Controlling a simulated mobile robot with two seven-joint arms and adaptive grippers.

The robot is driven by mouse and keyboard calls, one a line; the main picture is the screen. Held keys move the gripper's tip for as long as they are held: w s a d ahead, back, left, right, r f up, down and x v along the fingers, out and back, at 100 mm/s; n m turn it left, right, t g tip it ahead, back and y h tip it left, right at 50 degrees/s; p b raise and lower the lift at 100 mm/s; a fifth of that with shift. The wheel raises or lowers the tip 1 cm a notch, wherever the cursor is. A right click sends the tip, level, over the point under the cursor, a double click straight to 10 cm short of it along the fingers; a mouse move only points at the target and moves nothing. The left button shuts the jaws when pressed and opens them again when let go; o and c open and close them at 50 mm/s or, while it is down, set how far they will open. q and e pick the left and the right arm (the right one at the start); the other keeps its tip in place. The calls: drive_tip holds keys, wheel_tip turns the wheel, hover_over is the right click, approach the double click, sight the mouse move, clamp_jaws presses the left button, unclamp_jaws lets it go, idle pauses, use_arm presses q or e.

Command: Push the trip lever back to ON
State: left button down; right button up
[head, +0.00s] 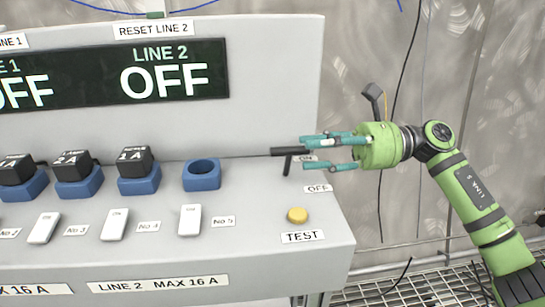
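The trip lever (288,152) is a black bar on a short stem at the right end of the sloped panel. It stands near the ON label (306,159); the OFF label (318,188) is lower, nearer the front. My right gripper (307,153) comes in from the right with its teal fingers spread apart. The bar's right end reaches the gap between the fingertips; I cannot tell whether they touch. The display (165,75) reads LINE 2 OFF. My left gripper is not in view.
Blue sockets, one empty (202,175), with black plugs (135,161) in the others, line the panel. White rocker switches (190,220) sit in front. A yellow TEST button (297,215) is below the lever. A metal wall with hanging cables stands behind my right arm.

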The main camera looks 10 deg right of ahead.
sight(293, 149)
drive_tip(key=shift+a, duration=2.7)
clamp_jaws()
drive_tip(key=shift+r, duration=0.1)
